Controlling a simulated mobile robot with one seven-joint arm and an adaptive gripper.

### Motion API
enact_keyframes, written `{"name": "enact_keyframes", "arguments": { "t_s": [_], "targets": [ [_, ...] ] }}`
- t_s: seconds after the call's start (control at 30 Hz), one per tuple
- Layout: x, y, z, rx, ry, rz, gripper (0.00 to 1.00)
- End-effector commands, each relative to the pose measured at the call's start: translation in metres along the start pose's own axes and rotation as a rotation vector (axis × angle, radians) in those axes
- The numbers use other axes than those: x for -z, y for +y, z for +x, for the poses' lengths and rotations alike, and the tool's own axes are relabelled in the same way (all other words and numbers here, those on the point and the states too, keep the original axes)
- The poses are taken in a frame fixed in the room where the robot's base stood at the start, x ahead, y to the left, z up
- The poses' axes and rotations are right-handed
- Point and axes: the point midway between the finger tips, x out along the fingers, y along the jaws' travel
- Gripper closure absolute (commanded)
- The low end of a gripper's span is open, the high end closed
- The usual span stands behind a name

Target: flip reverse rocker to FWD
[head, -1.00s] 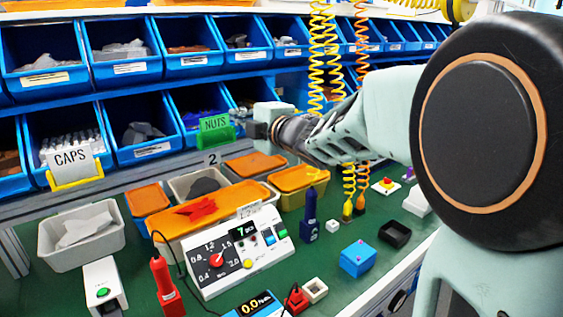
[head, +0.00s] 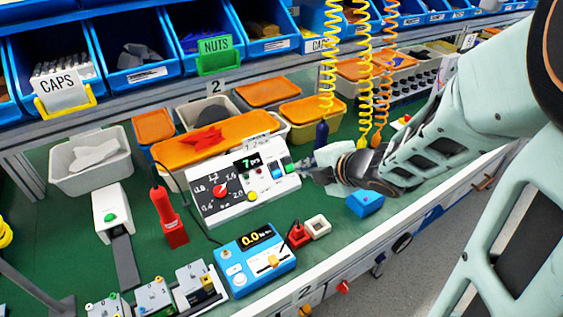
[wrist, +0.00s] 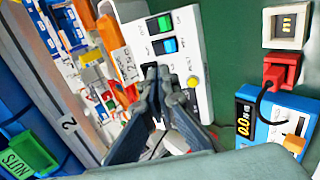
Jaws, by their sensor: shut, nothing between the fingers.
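The white control panel (head: 225,208) carries a red dial (head: 221,195), a small display (head: 247,162) and rockers along its right part. A blue rocker (head: 278,170) and a green rocker (head: 290,163) show there, also in the wrist view as blue (wrist: 170,45) and green (wrist: 165,22). Their labels are too small to read, so I cannot tell which is the reverse rocker or its position. My gripper (head: 304,165) is at the panel's right edge. In the wrist view its fingertips (wrist: 156,72) are together and empty, just below the blue rocker; contact is unclear.
A blue box with a display (head: 255,262) and a red plug-like block (head: 299,236) lie in front of the panel. An orange-lidded bin (head: 212,138) stands behind it. Coiled hoses (head: 362,80) hang behind my arm. Green bench shows between panel and blue cube (head: 365,203).

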Motion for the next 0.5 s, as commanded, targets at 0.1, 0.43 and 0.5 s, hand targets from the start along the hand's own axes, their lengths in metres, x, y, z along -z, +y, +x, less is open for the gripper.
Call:
{"name": "enact_keyframes", "arguments": {
  "t_s": [0.1,0.43,0.5],
  "targets": [
    [0.000,0.000,0.002,-0.001,0.000,0.001,1.00],
    [0.001,-0.004,0.055,-0.001,0.003,0.002,1.00],
    [0.001,-0.004,0.070,-0.001,0.004,0.002,1.00]
  ]
}}
